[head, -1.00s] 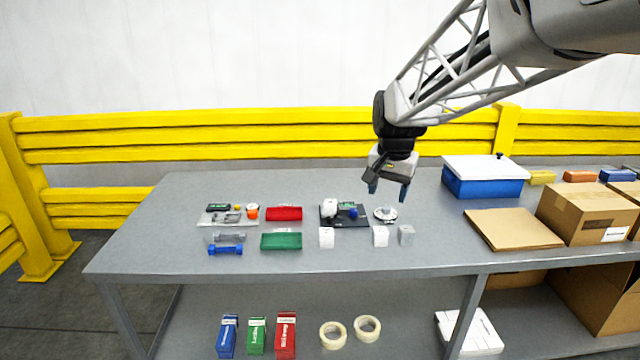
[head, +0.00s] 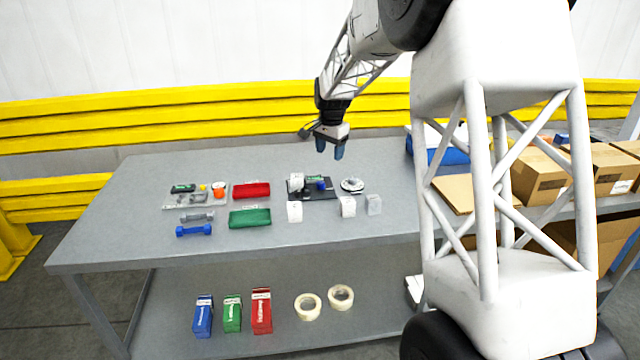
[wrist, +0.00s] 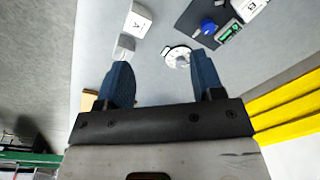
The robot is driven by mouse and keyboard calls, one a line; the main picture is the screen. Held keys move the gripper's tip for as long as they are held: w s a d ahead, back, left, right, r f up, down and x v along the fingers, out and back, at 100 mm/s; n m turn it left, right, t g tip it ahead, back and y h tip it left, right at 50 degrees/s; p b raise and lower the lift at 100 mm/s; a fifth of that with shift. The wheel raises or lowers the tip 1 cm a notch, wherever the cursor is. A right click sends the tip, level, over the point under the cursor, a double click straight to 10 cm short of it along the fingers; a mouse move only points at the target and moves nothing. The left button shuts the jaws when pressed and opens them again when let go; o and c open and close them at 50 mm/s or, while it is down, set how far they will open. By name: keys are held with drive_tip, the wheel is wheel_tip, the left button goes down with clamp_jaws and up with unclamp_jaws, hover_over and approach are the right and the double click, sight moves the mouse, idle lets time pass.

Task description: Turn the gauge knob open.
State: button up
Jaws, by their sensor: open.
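A dark board (head: 322,194) lies on the table. It carries a blue knob (head: 315,183), a small green-faced display and a white rounded part (head: 296,182). The blue knob also shows in the wrist view (wrist: 208,26). A round white dial-like piece (head: 352,185) lies just right of the board, and shows between my fingers in the wrist view (wrist: 177,57). I cannot tell for sure which of these is the gauge knob. My gripper (head: 330,149), with blue fingertips, is open and empty above the table, beyond the board in the head view.
White blocks (head: 348,207) stand in front of the board. Red (head: 252,190) and green (head: 250,218) packs, a blue dumbbell (head: 194,230) and a grey tray lie to the left. Cartons (head: 535,175) stand at the right, partly behind my arm. The table's front left is clear.

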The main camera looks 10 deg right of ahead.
sight(320, 183)
drive_tip(key=w+f+m, duration=0.1)
drive_tip(key=w+f, duration=0.3)
drive_tip(key=w, duration=0.1)
drive_tip(key=w+f+m, duration=0.1)
drive_tip(key=w+f, duration=0.3)
drive_tip(key=w, duration=0.1)
drive_tip(key=w+f+m, duration=0.1)
drive_tip(key=w+f, duration=0.4)
drive_tip(key=shift+a, duration=0.25)
drive_tip(key=shift+f, duration=0.15)
drive_tip(key=shift+f, duration=3.75)
drive_tip(key=shift+c, duration=0.2)
drive_tip(key=c, duration=0.9)
